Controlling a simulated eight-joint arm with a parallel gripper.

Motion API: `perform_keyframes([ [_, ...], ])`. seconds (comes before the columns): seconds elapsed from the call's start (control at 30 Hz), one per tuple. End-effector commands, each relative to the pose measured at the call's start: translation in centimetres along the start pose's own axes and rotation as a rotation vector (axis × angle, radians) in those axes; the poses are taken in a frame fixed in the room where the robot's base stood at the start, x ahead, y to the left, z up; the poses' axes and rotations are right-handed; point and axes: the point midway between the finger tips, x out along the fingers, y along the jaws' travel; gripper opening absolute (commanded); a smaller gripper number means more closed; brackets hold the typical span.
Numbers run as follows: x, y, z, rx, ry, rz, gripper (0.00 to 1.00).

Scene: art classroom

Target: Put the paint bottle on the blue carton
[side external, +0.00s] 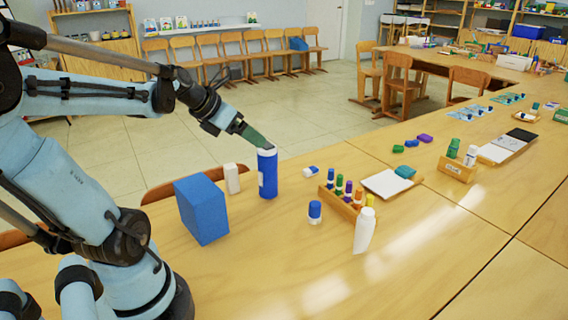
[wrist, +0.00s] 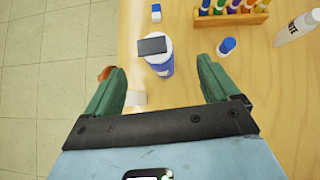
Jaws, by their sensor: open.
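The white paint bottle (side external: 364,230) stands upright at the near side of the marker rack. It shows at the top right of the wrist view (wrist: 298,27), with dark lettering and cut off by the edge. The blue carton (side external: 202,210) stands on the table at the left in the side view; I cannot make it out in the wrist view. My gripper (side external: 257,140) is open and empty, by the top of a tall blue canister (side external: 267,175). In the wrist view the canister (wrist: 160,67) lies between and beyond the green fingertips (wrist: 160,64).
A dark block (wrist: 152,46) sits on top of the canister. A white block (side external: 232,178) stands between carton and canister. A blue-capped jar (side external: 315,212), a marker rack (side external: 340,205) and an eraser (side external: 311,172) stand to the right.

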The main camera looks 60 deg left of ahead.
Motion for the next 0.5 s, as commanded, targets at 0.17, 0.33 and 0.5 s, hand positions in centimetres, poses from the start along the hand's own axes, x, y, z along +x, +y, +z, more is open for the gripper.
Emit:
perform_keyframes([
  [0.17, -0.4, -0.6, 0.0, 0.067, 0.007, -0.007, 0.88],
  [0.33, 0.4, -4.0, -0.4, 0.476, 0.042, -0.047, 0.88],
  [0.5, 1.1, -8.5, -1.4, 1.113, 0.064, -0.113, 0.88],
])
